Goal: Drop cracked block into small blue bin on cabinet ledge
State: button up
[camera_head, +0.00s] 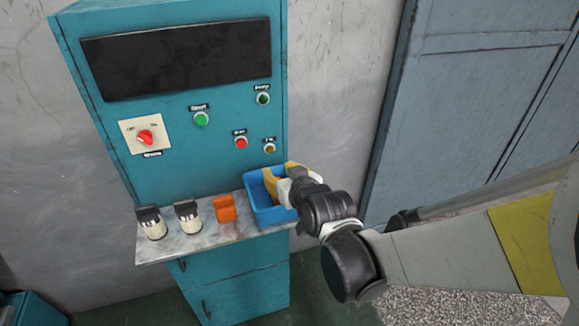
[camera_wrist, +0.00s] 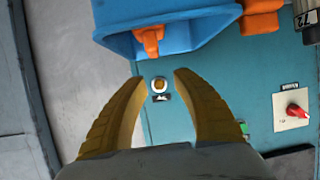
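The small blue bin (camera_head: 265,212) sits at the right end of the cabinet ledge (camera_head: 160,252). In the wrist view, the bin (camera_wrist: 190,45) is at the top, and an orange block (camera_wrist: 150,40) shows inside its opening. A second orange block (camera_head: 225,208) rests on the ledge just left of the bin; it also shows in the wrist view (camera_wrist: 262,22). I cannot make out cracks on either. My gripper (camera_head: 271,181) is over the bin in the head view. In the wrist view its yellow fingers (camera_wrist: 155,75) are spread with nothing between them.
Two pale cylindrical parts with dark tops (camera_head: 188,215) stand left on the ledge. The teal cabinet panel (camera_head: 190,165) behind carries a red rotary switch (camera_head: 145,137) and several buttons. A grey-blue door (camera_head: 460,100) is at right.

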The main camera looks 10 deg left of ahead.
jog(key=v, duration=1.2)
jog(key=s+d+f+m+g+h, duration=0.1)
jog(key=s+d+m+h, duration=0.1)
jog(key=d, duration=0.7)
jog(key=s+d+m+g+h, duration=0.1)
jog(key=s+d+m+h, duration=0.1)
jog(key=s+d, duration=0.3)
jog(key=s+d+f+m+g+h, duration=0.1)
jog(key=s+d+m+g+h, duration=0.1)
jog(key=d, duration=1.2)
jog(key=shift+s+f+m+h, duration=0.3)
jog(key=shift+s+m+h, duration=0.2)
jog(key=shift+s+h, duration=0.4)
jog(key=shift+w+a, duration=0.1)
jog(key=shift+a, duration=0.1)
